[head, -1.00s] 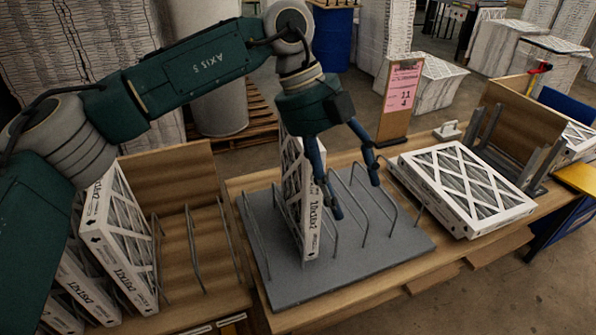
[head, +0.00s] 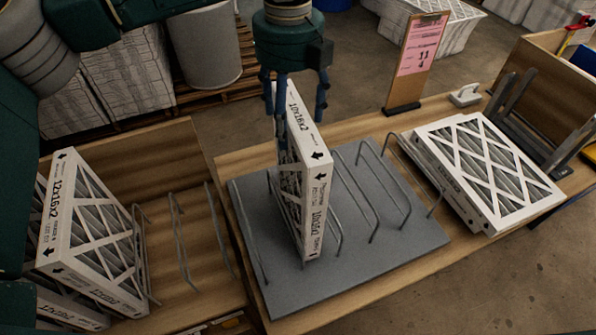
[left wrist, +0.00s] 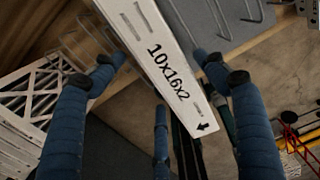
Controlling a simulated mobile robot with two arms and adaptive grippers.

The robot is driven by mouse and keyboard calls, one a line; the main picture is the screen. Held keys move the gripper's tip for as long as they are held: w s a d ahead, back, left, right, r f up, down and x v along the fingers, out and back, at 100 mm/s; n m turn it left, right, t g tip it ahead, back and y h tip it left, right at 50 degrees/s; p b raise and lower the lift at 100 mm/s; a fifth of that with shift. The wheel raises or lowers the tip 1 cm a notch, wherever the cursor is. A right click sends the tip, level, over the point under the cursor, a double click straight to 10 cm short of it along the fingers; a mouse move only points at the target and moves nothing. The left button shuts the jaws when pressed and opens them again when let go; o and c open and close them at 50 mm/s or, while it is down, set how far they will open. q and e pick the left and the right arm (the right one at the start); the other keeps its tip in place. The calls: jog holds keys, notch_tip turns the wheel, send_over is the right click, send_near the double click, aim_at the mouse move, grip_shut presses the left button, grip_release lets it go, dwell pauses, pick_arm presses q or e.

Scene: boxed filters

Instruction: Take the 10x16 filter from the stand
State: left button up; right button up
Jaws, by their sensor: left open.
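The 10x16x2 filter (head: 312,190), a white-framed pleated panel, stands upright in the wire slots of the grey stand (head: 400,238). My left gripper (head: 295,115) is above it, pointing down, with its blue fingers open on either side of the filter's upper part. In the left wrist view the filter's labelled top edge (left wrist: 165,65) runs between the spread fingers (left wrist: 160,62), with gaps on both sides. The far finger is partly hidden behind the filter in the head view. My right gripper is not in view.
Several 12x16x2 filters (head: 85,230) stand in a wooden rack at left. A pink sign (head: 421,45) stands behind the stand. Several wire slots (head: 375,190) right of the filter are empty.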

aim_at(298, 181)
pick_arm(q)
jog(key=shift+s+f, duration=0.25)
jog(key=shift+f, duration=0.5)
jog(key=f+p, duration=0.1)
jog(key=f, duration=0.1)
jog(key=f+p, duration=0.1)
jog(key=p, duration=0.1)
jog(key=f+p, duration=0.1)
jog(key=f, duration=0.1)
jog(key=shift+w+d+f, duration=0.15)
jog(key=shift+w+f, duration=0.2)
jog(key=shift+c, duration=0.7)
jog(key=c, duration=1.6)
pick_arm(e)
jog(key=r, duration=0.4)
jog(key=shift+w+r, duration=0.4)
pick_arm(q)
jog(key=shift+r, duration=0.1)
